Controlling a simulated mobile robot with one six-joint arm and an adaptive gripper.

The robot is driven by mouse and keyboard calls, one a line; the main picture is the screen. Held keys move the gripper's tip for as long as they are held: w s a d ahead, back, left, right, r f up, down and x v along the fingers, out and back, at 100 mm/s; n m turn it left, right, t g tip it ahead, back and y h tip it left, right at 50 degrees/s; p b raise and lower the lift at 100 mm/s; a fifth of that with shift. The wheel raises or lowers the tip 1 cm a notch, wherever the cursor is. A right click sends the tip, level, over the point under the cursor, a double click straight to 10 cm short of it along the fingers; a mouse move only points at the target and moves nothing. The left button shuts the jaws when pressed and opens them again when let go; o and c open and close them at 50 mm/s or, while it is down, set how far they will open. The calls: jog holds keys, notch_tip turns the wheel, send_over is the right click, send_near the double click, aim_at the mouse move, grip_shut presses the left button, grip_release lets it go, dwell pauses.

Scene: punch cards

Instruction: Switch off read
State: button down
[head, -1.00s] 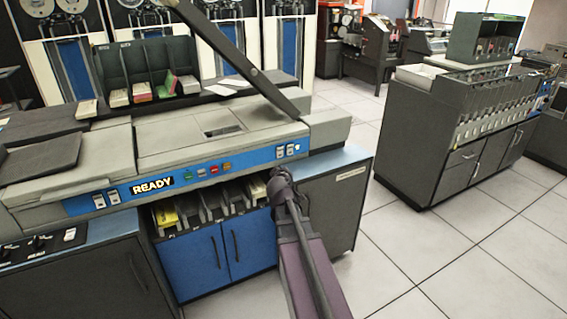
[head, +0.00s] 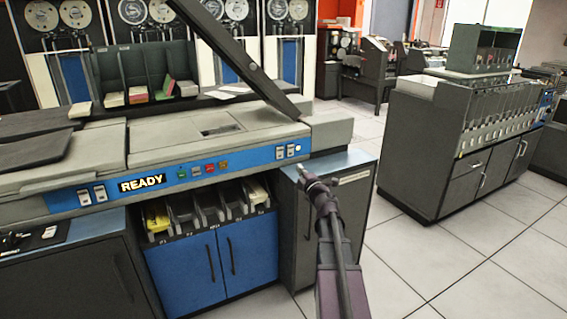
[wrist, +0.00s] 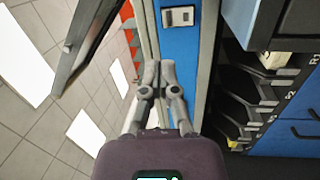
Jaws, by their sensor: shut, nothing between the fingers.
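The blue control panel (head: 240,163) runs along the front of the grey card machine. The same pair shows on the blue strip in the wrist view (wrist: 181,16). Another switch pair (head: 92,195) is at the panel's left end. I cannot read which switch is the read switch. My gripper (head: 303,172) is shut and empty, in front of and a little below the right-hand pair. In the wrist view its closed fingertips (wrist: 158,68) are apart from the switches.
A lit READY sign (head: 143,183) and several coloured buttons (head: 203,169) lie along the panel. Card pockets (head: 208,210) open below it, above blue cabinet doors (head: 225,259). Another grey machine (head: 450,140) stands to the right, with clear tiled floor between.

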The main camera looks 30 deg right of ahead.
aim_at(280, 149)
jog(key=shift+s+d+f+n+y+b, duration=0.1)
jog(key=shift+f+n+y+b, duration=0.1)
jog(key=shift+f+n+y, duration=0.25)
jog(key=shift+s+d+f+n+y+b, duration=0.1)
jog(key=shift+f+n+y+b, duration=0.15)
jog(key=shift+n+y, duration=0.2)
jog(key=shift+w, duration=0.15)
jog(key=w, duration=0.4)
jog(key=w+r+p, duration=0.1)
jog(key=w, duration=0.4)
jog(key=w+r+p, duration=0.1)
jog(key=w, duration=0.3)
jog(key=shift+w+d, duration=0.25)
jog(key=shift+w, duration=0.1)
jog(key=shift+w+r, duration=0.2)
jog(key=shift+w, duration=0.25)
jog(key=shift+s+f, duration=0.1)
jog(key=shift+s, duration=0.15)
jog(key=shift+s+a, duration=0.1)
jog(key=shift+s, duration=0.3)
jog(key=s+r+p, duration=0.2)
jog(key=s, duration=1.1)
jog(key=shift+a, duration=0.15)
